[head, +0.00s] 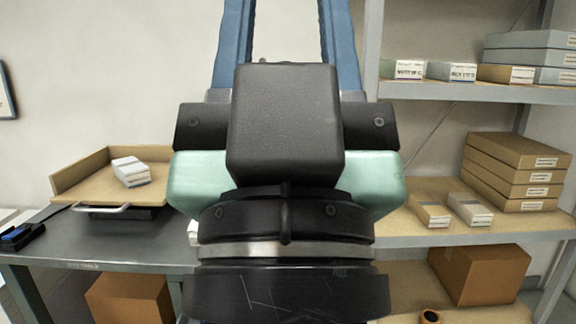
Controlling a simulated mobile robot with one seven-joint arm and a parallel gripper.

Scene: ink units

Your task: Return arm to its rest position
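My gripper (287,25) fills the middle of the head view, close to the camera. Its black wrist and pale green body are in front, and two blue fingers run up out of the top edge. The fingers stand well apart, with only bare wall showing between them. Their tips are out of frame. I see nothing held in the visible part of the gap.
A dark table (110,243) at left bears a cardboard tray (82,182) with a white-and-tan box (131,172). A metal shelf unit (480,240) at right holds several boxes. Cartons (128,299) (480,274) stand low on both sides. My arm hides the middle.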

